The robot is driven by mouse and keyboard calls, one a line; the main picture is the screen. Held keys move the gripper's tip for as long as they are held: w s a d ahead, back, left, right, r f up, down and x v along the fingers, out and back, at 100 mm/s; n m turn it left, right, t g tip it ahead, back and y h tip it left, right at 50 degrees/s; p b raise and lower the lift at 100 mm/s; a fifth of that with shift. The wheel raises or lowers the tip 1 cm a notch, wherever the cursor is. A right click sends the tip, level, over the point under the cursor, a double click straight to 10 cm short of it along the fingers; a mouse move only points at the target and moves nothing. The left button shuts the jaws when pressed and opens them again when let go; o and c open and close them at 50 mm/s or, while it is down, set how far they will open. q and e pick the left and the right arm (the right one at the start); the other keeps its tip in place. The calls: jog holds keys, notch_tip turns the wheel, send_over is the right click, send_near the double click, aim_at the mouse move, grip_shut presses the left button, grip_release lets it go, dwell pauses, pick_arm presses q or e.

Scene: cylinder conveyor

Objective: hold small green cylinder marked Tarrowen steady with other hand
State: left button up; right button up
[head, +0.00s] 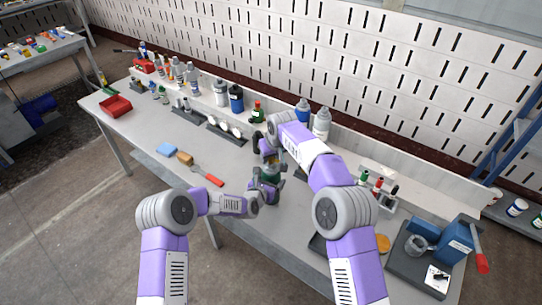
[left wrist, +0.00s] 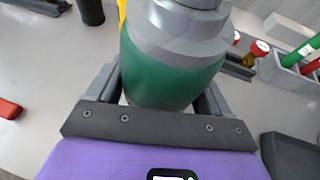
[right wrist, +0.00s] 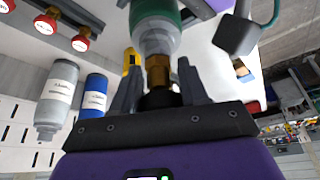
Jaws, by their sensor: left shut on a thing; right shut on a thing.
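The small green cylinder (head: 269,173) stands roughly upright over the bench between my two grippers; no name is readable on it. My left gripper (head: 264,188) is shut around its green body, with a finger on each side in the left wrist view (left wrist: 165,95). In that view the green body (left wrist: 168,72) has a grey shoulder above it. My right gripper (head: 268,153) comes from above and is shut on the brass valve (right wrist: 158,72) at the cylinder's top. Part of the valve and its dark end are hidden between the right fingers.
The workbench (head: 150,130) carries bottles along its back edge, a red bin (head: 116,107) at left, and a red-handled brush (head: 207,174) left of the cylinder.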

jog(key=n+y, duration=0.1)
jog(key=n, duration=0.2)
jog(key=n+g+y, duration=0.1)
jog(key=n, duration=0.2)
jog(key=o, duration=1.2)
jog(key=shift+r, duration=0.1)
jog(key=shift+r, duration=1.2)
jog(key=shift+m+h, duration=0.4)
jog(key=shift+m, duration=0.6)
jog(key=m+t+h, duration=0.1)
jog(key=m, duration=0.3)
